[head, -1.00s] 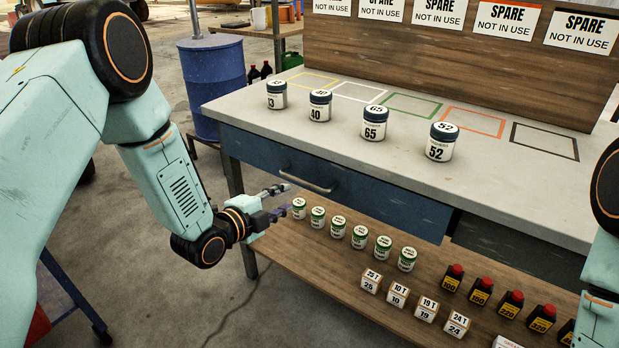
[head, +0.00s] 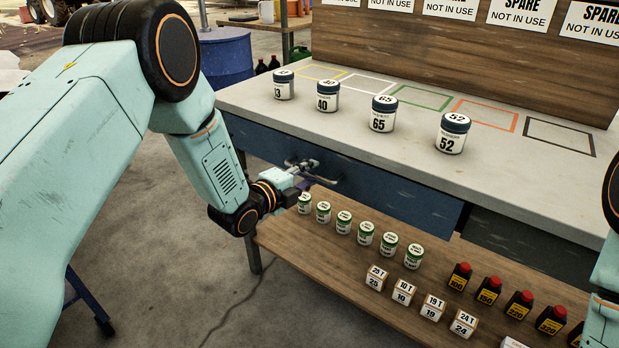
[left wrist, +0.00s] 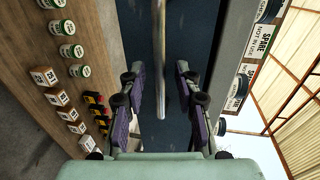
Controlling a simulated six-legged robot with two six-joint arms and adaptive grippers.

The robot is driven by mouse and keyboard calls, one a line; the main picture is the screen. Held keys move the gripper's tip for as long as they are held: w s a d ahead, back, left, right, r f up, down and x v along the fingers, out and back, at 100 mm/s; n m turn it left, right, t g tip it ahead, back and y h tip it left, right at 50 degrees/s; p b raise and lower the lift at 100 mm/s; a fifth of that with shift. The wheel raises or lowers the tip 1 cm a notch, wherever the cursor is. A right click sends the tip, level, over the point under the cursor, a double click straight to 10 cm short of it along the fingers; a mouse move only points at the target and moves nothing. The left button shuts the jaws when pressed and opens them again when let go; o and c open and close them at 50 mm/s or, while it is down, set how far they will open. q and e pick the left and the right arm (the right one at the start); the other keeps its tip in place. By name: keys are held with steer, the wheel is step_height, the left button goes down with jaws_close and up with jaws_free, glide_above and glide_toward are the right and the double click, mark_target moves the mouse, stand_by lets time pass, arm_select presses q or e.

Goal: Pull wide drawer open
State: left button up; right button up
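The wide blue drawer (head: 395,190) sits under the workbench top and looks shut, its front about level with the bench. Its metal bar handle (head: 325,181) is partly hidden by my left gripper (head: 312,172) in the head view. In the left wrist view the handle (left wrist: 161,70) runs upright in the picture, and its lower end lies between the two fingers of my left gripper (left wrist: 160,92). The fingers stand apart on both sides with clear gaps, so the gripper is open around the handle. My right gripper is out of view; only part of my right arm shows.
Several numbered jars (head: 383,114) stand on the bench top (head: 350,116). On the lower shelf (head: 330,262) are green-labelled jars (head: 366,233), small boxes (head: 434,307) and red-capped bottles (head: 488,291). A blue barrel (head: 226,60) stands behind the bench. The floor in front is clear.

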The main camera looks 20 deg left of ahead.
arm_select(q)
steer(key=shift+w+d+f, duration=0.1)
steer(key=shift+w+d, duration=0.15)
steer(key=shift+w, duration=0.25)
jaws_close()
stand_by(0.7)
